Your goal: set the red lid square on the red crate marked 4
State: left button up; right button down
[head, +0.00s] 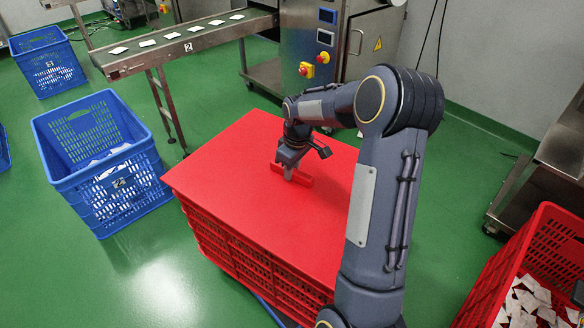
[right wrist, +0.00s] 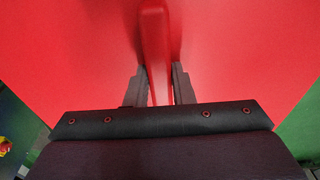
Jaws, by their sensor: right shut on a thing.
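The red lid (head: 235,165) is a flat red sheet with a raised bar handle (head: 304,179) in its middle. It lies over the top of a slatted red crate (head: 250,260), nearly level. Its left corner sticks out a little past the crate wall; I cannot tell whether it touches the rim all round. No number 4 shows on the visible crate walls. My right gripper (head: 291,173) is shut on the handle, which also shows between the fingers in the right wrist view (right wrist: 156,45). The lid's right side is partly hidden by my right arm. My left gripper is out of view.
A blue crate marked 2 (head: 146,200) with teabags stands left; another blue crate (head: 45,70) is behind it. A conveyor (head: 185,42) and a steel machine (head: 300,45) stand at the back. A red crate of teabags (head: 540,235) is at right. Green floor is free front left.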

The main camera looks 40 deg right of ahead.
aim_at(295, 171)
jog(key=c, duration=1.3)
grip_release()
jog(key=shift+o, duration=0.7)
jog(key=r+p, duration=0.1)
jog(key=r, duration=0.1)
jog(key=r+p, duration=0.1)
jog(key=r, duration=0.2)
jog(key=s+r+p, duration=0.1)
jog(key=r, duration=0.1)
jog(key=shift+d+r, duration=0.1)
jog(key=shift+r, duration=0.3)
